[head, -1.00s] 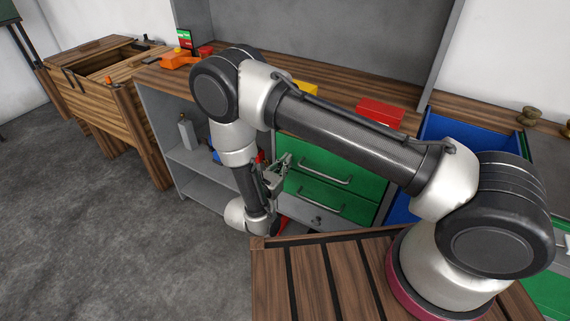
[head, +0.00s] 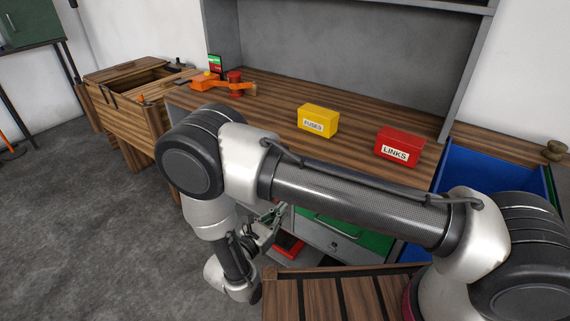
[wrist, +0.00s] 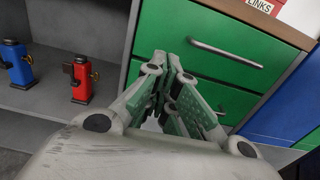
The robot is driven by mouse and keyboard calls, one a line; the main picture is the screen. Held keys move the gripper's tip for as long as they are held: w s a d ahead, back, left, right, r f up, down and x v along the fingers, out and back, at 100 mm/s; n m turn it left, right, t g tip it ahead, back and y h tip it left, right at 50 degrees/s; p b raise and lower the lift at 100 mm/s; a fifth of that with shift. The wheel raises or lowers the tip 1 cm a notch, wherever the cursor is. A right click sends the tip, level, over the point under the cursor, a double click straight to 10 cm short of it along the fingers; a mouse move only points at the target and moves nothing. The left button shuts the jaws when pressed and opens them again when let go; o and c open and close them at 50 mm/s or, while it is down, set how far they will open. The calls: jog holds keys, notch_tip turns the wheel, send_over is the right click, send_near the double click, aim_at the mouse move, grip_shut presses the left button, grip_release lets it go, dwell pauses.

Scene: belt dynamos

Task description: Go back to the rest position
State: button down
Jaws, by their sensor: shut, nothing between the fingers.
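My gripper (wrist: 172,70) is shut and empty in the wrist view, in front of the green drawers (wrist: 215,50). In the head view my gripper (head: 272,220) shows small beside the green drawer front (head: 345,230), partly hidden by my arm. My arm is bent, with the forearm hanging down at the left of my wooden deck.
A yellow FUSES box (head: 318,121) and a red LINKS box (head: 399,147) stand on the workbench (head: 280,105). A blue dynamo (wrist: 17,65) and a red dynamo (wrist: 81,80) stand on the grey shelf. Floor at left is clear.

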jog(key=w+d+r+m+g+h, duration=0.1)
jog(key=w+d+r+m+g, duration=0.1)
jog(key=d+r+m+g, duration=0.7)
jog(key=w+d+r+m+g, duration=0.2)
jog(key=d+r+m+g, duration=0.3)
jog(key=d+r, duration=0.85)
jog(key=s+d+r+m+t+y, duration=0.2)
jog(key=s+d+r+m+y, duration=0.3)
jog(key=s, duration=0.5)
jog(key=s+d+r+m+t+y, duration=0.1)
jog(key=s+d+r+m+y, duration=0.5)
jog(key=s+r, duration=0.5)
jog(key=d+r+m, duration=0.1)
jog(key=d+m, duration=0.1)
jog(key=m, duration=0.1)
jog(key=shift+d+m+t+y, duration=0.3)
jog(key=shift+m+t, duration=0.1)
jog(key=shift+s, duration=0.1)
